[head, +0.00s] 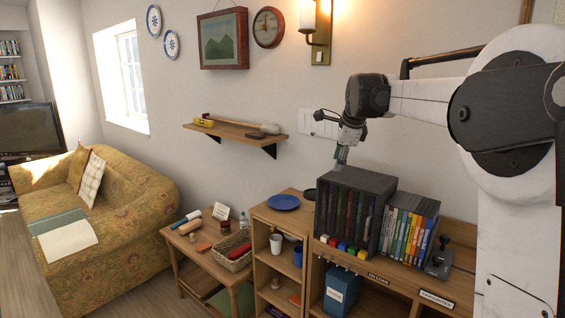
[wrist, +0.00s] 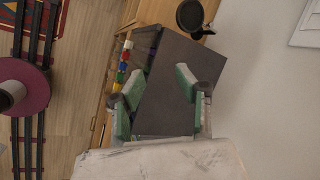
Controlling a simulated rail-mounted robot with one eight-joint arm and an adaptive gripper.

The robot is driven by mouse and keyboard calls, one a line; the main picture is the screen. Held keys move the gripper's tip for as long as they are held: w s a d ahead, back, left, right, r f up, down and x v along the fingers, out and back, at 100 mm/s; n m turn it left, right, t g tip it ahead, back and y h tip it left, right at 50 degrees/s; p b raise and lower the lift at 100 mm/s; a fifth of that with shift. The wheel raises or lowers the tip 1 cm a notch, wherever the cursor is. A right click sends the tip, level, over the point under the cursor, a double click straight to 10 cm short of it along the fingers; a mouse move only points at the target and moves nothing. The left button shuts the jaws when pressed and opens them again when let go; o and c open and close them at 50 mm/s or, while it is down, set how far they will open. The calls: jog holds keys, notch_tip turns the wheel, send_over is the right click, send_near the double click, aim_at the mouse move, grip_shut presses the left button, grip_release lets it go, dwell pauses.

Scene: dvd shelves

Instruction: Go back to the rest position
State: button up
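My gripper (head: 342,152) hangs fingers down just above the top of a dark grey case holder (head: 357,178) in the head view. In the wrist view my gripper (wrist: 156,98) has its two green-padded fingers spread apart with nothing held between them. The grey top of the case holder (wrist: 180,65) shows beneath and between the fingers. I cannot tell whether a fingertip touches it. Dark cases (head: 345,215) stand upright inside the holder, with small coloured blocks along its front.
Colourful cases (head: 408,228) and a black joystick (head: 440,258) stand right of the holder on the wooden shelf unit (head: 375,268). A blue plate (head: 283,202) lies to the left. A wall shelf (head: 230,130) is behind at left. The air above the holder looks free.

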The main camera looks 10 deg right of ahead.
jog(key=s+a+f+n+t+b, duration=0.1)
jog(key=s+a+n, duration=0.45)
jog(key=s, duration=0.55)
jog(key=s+a+f+n, duration=0.1)
jog(key=s+a+n, duration=0.45)
jog(key=s, duration=0.55)
jog(key=s+a+f+n, duration=0.2)
jog(key=s+f+n, duration=0.3)
jog(key=s, duration=0.5)
jog(key=s+a+f+n+t+b, duration=0.1)
jog(key=s+a+f+n, duration=0.1)
jog(key=s+f+n, duration=0.3)
jog(key=s+f, duration=0.4)
jog(key=shift+s+a+f+n, duration=0.2)
jog(key=shift+s+f+n, duration=0.05)
jog(key=shift+s+n, duration=0.15)
